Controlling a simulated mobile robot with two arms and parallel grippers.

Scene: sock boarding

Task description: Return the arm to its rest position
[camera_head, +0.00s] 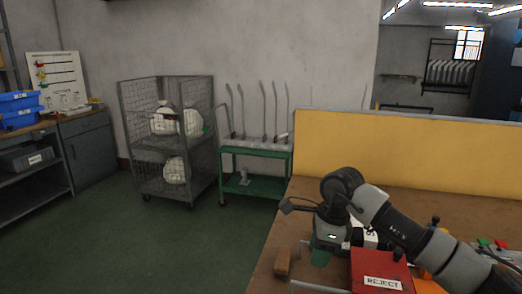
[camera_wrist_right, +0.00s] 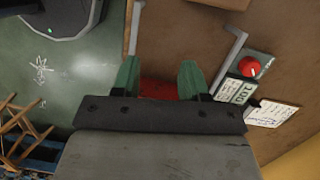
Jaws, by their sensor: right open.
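My right arm comes in from the right in the head view and reaches over the brown table (camera_head: 325,196). My right gripper (camera_head: 320,258) points down near the table's left edge, just left of the red bin marked REJECT (camera_head: 381,270). In the right wrist view its two green fingers (camera_wrist_right: 160,80) stand apart with nothing held between them. A red surface (camera_wrist_right: 160,88) shows beyond the gap, partly hidden by the gripper body. My left arm and gripper are not in view.
A wooden block (camera_head: 282,262) lies left of the gripper. A red button (camera_wrist_right: 250,66) and a white card (camera_wrist_right: 272,113) are right of the fingers. A yellow panel (camera_head: 420,150) stands behind the table. Green floor (camera_head: 150,240) is clear at left; a wire cage cart (camera_head: 146,140) stands behind.

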